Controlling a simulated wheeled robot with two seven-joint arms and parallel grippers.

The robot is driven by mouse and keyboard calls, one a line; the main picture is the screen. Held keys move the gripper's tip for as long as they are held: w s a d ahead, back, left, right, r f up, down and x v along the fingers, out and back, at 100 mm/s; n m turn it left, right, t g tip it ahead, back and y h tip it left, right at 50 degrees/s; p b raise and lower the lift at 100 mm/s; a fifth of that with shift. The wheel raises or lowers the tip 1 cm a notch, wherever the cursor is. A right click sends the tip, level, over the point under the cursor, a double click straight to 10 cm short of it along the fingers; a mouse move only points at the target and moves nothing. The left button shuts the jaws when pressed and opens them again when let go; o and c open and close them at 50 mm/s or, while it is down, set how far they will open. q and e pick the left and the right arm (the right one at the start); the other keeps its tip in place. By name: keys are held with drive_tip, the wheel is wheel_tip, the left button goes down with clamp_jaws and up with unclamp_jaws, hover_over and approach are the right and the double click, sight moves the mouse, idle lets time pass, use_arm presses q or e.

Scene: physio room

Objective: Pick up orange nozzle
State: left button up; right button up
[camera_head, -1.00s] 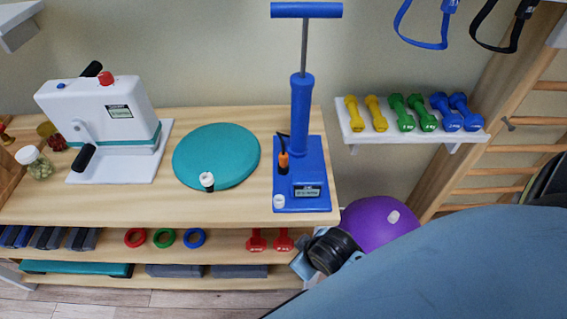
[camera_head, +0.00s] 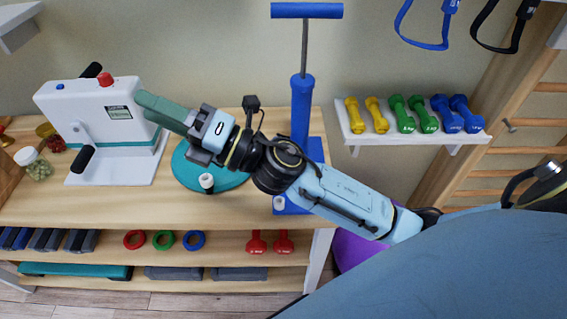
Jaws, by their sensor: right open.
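The orange nozzle is hidden now behind my right arm, which crosses in front of the blue pump (camera_head: 302,100). The pump stands upright on the wooden table (camera_head: 140,207), with its T-handle up and its base partly covered by my arm. My right gripper (camera_head: 150,104) reaches in from the right and points left, its green fingers open, with nothing seen between them. It is left of the pump, in front of the right side of the white machine (camera_head: 100,105) and above the teal disc's left edge. My left gripper is not in view.
The teal disc (camera_head: 185,170) lies on the table, with a small white-capped item (camera_head: 207,182) at its front. A jar (camera_head: 33,163) stands at the left. Dumbbells (camera_head: 397,112) line a wall shelf at the right. Rings and red dumbbells (camera_head: 257,243) are on the lower shelf.

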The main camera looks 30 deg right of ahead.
drive_tip(key=s+a+f+n+g+y, duration=0.25)
drive_tip(key=a+n+g, duration=0.25)
drive_tip(key=n+g, duration=0.7)
drive_tip(key=d+f+n+g+h, duration=0.3)
drive_tip(key=f+n+g+h, duration=0.1)
drive_tip(key=f+n+h, duration=0.5)
drive_tip(key=w+d+f+n+h, duration=0.25)
drive_tip(key=d+h, duration=0.35)
drive_tip(key=d, duration=0.6)
drive_tip(key=w+d+f+n+h, duration=0.1)
drive_tip(key=w+d+h, duration=0.4)
drive_tip(key=d, duration=0.6)
drive_tip(key=shift+m+h, duration=0.25)
drive_tip(key=shift+h, duration=0.2)
drive_tip(key=f, duration=0.2)
drive_tip(key=d+f, duration=0.1)
drive_tip(key=f, duration=0.1)
drive_tip(key=s+d+f, duration=0.1)
drive_tip(key=f, duration=0.2)
drive_tip(key=shift+s, duration=0.1)
drive_tip(key=shift+d+f, duration=0.2)
drive_tip(key=shift+f, duration=1.25)
drive_tip(key=shift+d+f, duration=0.15)
drive_tip(key=shift+f, duration=1.3)
drive_tip(key=shift+w, duration=0.2)
drive_tip(key=c, duration=1)
